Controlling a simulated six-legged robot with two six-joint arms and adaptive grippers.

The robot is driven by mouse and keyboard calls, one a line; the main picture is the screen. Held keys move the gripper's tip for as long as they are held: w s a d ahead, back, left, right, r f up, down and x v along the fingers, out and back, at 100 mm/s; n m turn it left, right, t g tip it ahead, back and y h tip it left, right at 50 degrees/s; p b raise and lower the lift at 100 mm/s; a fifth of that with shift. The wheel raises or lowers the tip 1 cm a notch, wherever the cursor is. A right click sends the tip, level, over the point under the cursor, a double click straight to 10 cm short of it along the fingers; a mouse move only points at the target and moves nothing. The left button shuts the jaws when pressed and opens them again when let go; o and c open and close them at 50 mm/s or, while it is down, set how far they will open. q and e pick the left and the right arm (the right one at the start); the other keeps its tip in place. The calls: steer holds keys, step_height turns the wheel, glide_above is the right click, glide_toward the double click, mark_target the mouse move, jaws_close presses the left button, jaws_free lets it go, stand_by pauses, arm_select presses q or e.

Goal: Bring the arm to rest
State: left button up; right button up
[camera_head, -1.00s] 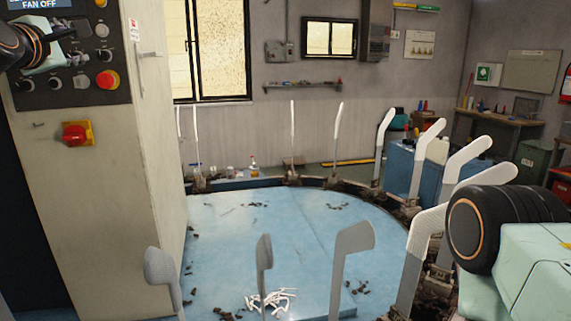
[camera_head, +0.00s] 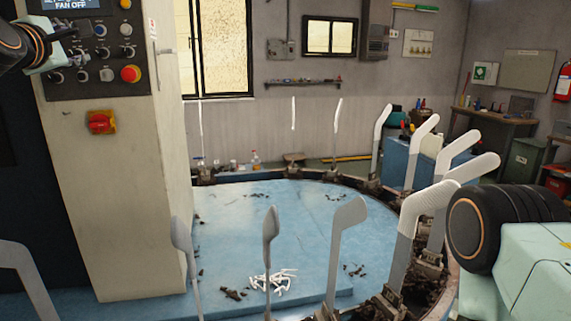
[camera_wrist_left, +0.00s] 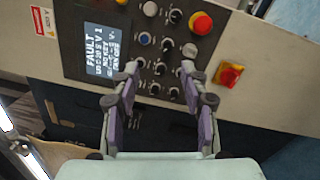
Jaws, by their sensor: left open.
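My left gripper (camera_head: 68,50) is at the upper left of the head view, in front of the control panel (camera_head: 110,88). In the left wrist view the gripper (camera_wrist_left: 160,84) has its two purple-padded fingers spread apart with nothing between them. Beyond them is the panel with its screen (camera_wrist_left: 103,47), knobs and a red button (camera_wrist_left: 201,23); the fingers look clear of it, but the exact gap cannot be told. The screen reads FAULT. My right gripper is not in view; only part of my right arm shows at the lower right.
A round blue table (camera_head: 225,235) is ringed by upright sock forms, some with white socks (camera_head: 432,200). White scraps (camera_head: 272,281) lie on it. The tall cabinet (camera_head: 120,210) carries a red rotary switch (camera_head: 101,122). Grey forms (camera_head: 345,225) stand close in front.

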arm_select(q)
steer(key=s+d+f+m+g+h+b, duration=0.1)
steer(key=s+d+f+m+g, duration=0.3)
steer(key=f, duration=1)
steer(key=s+d+f+m+g+h+b, duration=0.15)
steer(key=d+f+m, duration=0.45)
steer(key=f, duration=0.9)
steer(key=s+d+f+m+g, duration=0.2)
steer(key=s+d+f+m, duration=0.35)
steer(key=f, duration=0.85)
steer(key=s+d+f+m+g+b, duration=0.1)
steer(key=s+f+m+g, duration=0.15)
steer(key=s+f, duration=0.65)
steer(key=s+d+f+m+g+b, duration=0.1)
steer(key=s+f+m+g, duration=0.15)
steer(key=s+f, duration=0.65)
steer(key=s+d+f+m+g+b, duration=0.1)
steer(key=s+f+g, duration=0.2)
steer(key=s+f, duration=0.4)
steer(key=s+f+m+g+b, duration=0.1)
steer(key=s+f+g, duration=0.2)
steer(key=s+f, duration=0.4)
steer(key=s+h, duration=0.1)
steer(key=s, duration=0.5)
steer(key=shift+d, duration=0.4)
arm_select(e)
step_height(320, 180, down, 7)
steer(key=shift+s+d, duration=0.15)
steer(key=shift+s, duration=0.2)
